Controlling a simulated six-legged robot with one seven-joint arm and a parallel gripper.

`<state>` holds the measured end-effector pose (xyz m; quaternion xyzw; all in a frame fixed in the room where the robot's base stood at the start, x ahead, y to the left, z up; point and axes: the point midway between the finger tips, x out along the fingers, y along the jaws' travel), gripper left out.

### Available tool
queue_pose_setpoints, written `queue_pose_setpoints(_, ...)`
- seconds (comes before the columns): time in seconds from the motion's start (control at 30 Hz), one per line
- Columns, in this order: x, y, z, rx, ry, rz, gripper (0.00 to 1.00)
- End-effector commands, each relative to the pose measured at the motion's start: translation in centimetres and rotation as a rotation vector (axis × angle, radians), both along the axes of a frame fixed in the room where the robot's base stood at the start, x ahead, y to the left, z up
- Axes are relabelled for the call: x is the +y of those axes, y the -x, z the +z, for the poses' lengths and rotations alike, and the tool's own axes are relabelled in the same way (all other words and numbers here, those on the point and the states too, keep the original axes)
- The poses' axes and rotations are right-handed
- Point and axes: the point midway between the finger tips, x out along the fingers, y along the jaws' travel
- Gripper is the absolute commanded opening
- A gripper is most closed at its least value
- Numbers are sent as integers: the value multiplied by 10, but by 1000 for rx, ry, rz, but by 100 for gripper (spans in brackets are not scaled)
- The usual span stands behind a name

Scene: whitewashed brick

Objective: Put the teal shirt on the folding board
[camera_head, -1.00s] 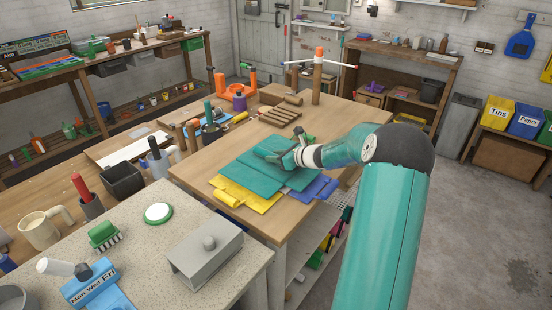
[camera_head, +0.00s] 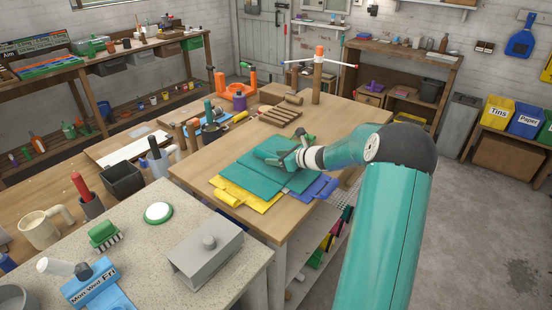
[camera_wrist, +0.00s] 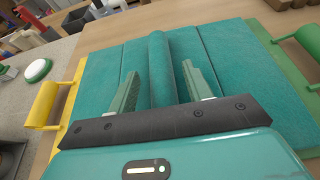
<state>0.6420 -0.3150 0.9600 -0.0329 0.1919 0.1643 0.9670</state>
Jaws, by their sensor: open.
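The teal shirt (camera_head: 245,177) lies spread flat on the folding board, whose yellow panel (camera_head: 252,203) and blue panel (camera_head: 314,189) stick out from under it at the near side. In the wrist view the shirt (camera_wrist: 95,68) fills the middle, with a raised rounded ridge running away from me. The board's yellow handle (camera_wrist: 43,104) shows at the left and its green handle (camera_wrist: 312,44) at the right. My gripper (camera_head: 289,159) is low over the shirt. In the wrist view its two fingers (camera_wrist: 160,72) are apart, one on each side of the ridge; contact cannot be told.
The board lies on a wooden workbench (camera_head: 205,165). Bare bench top is right of the post.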

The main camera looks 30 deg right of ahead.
Motion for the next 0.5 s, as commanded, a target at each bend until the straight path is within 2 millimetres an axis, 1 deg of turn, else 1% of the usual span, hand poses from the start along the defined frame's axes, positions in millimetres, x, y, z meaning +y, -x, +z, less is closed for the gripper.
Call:
queue_pose_setpoints(0.3,-21,58,26,0,4,-4,50)
queue_pose_setpoints(0.4,-27,76,33,1,3,-3,50)
queue_pose_setpoints(0.5,-31,88,38,1,1,-3,50)
